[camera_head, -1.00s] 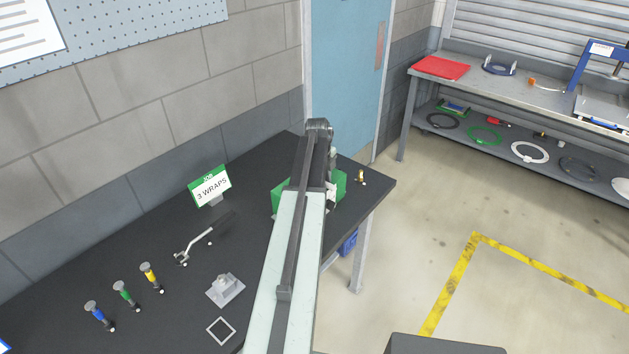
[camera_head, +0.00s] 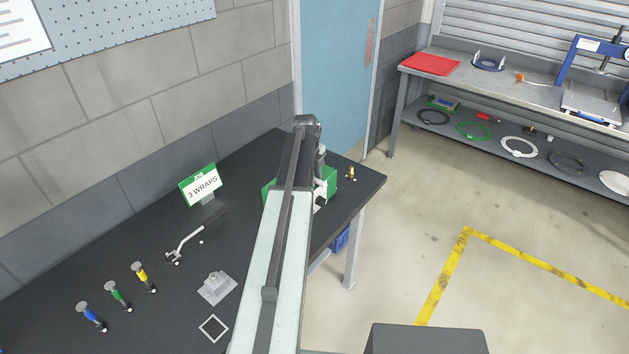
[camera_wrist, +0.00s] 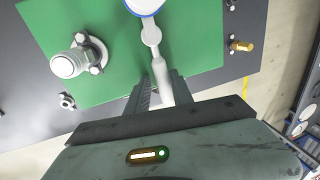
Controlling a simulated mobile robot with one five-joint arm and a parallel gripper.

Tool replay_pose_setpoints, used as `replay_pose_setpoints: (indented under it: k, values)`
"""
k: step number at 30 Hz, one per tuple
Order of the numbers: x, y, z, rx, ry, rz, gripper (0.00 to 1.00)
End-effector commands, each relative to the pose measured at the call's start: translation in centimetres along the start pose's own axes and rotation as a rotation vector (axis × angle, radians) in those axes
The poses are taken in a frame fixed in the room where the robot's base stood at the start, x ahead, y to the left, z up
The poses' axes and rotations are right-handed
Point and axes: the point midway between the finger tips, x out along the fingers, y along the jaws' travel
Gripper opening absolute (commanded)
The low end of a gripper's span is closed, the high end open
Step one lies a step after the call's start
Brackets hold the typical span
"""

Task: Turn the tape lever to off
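In the wrist view a white jointed lever (camera_wrist: 151,37) runs over a green surface (camera_wrist: 200,60), from a white round part with a blue rim (camera_wrist: 143,5) down between my fingers. I take it for the tape lever; no label shows. My gripper (camera_wrist: 161,82) has one dark finger on each side of the lever's near end. I cannot tell whether the fingers press on it. In the head view my arm hides the gripper and most of the green block (camera_head: 330,180) at the table's far end.
On the dark table (camera_head: 150,225) are a 3 WRAPS sign (camera_head: 201,186), a silver tool (camera_head: 185,243), several coloured fittings and a grey block (camera_head: 217,287). A silver knob (camera_wrist: 68,64) and brass piece (camera_wrist: 242,46) flank the lever. The floor at right is clear.

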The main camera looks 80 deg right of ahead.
Motion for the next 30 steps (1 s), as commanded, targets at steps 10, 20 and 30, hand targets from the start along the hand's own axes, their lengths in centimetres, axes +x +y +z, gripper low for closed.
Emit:
replay_pose_setpoints:
  k: [10,20,30]
  values:
    - [-1.3,-0.2,-0.1,0.0,0.001,-0.003,0.28]
    - [-7.1,-0.2,0.0,0.001,0.0,-0.001,0.28]
    - [-7.8,0.0,0.0,0.002,0.0,-0.001,0.28]
